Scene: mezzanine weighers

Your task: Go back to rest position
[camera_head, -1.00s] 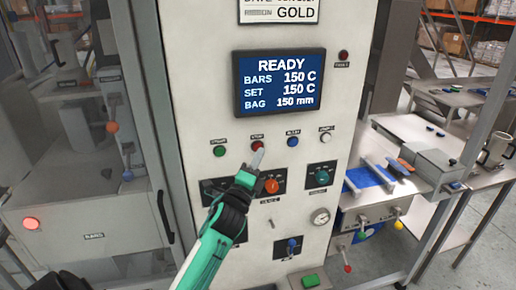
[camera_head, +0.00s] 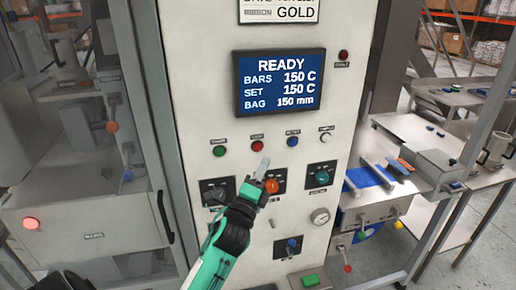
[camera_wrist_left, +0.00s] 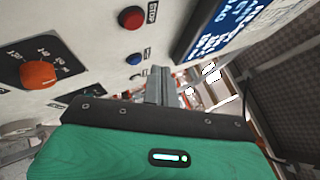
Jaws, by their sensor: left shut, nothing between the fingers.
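My left gripper (camera_head: 263,168) is shut and empty in front of the white control panel (camera_head: 300,139). In the head view its fingertips are just below the red stop button (camera_head: 257,146) and overlap the area by the orange knob (camera_head: 271,186). In the left wrist view the closed fingers (camera_wrist_left: 158,84) point toward the panel, with the red button (camera_wrist_left: 131,18) and the blue button (camera_wrist_left: 134,59) beyond them. I cannot tell the exact gap to the panel. My right gripper is not in view.
The panel screen (camera_head: 279,82) reads READY, BARS 150 C, SET 150 C, BAG 150 mm. A side bench (camera_head: 411,128) stands at the right.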

